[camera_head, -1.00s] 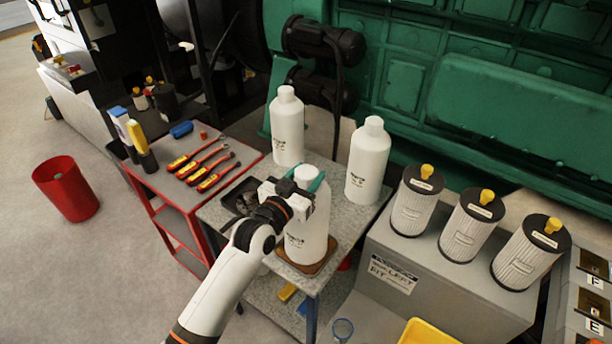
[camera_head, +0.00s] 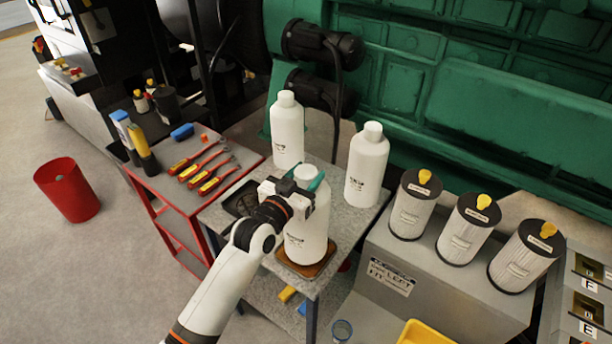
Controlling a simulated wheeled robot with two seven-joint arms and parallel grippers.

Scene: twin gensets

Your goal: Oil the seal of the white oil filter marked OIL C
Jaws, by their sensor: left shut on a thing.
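Three white bottle-shaped containers with narrow tops stand on the grey speckled table (camera_head: 335,178): one at the back left (camera_head: 288,132), one at the right (camera_head: 366,165), and one at the front (camera_head: 307,232). Their small dark print is too small to read, so I cannot tell which is marked OIL C. The front one is upright over a brown pad (camera_head: 322,266). My left gripper (camera_head: 308,187) is shut at its upper part, with a teal piece beside the top; the exact contact is partly hidden. My right gripper is not in view.
A red cart (camera_head: 222,150) with red-and-yellow tools stands left of the table. Several pleated filters with yellow tops, one of them here (camera_head: 413,205), stand on a grey box (camera_head: 440,290) at right. A green engine (camera_head: 480,90) blocks the back. A red bin (camera_head: 67,190) stands on open floor.

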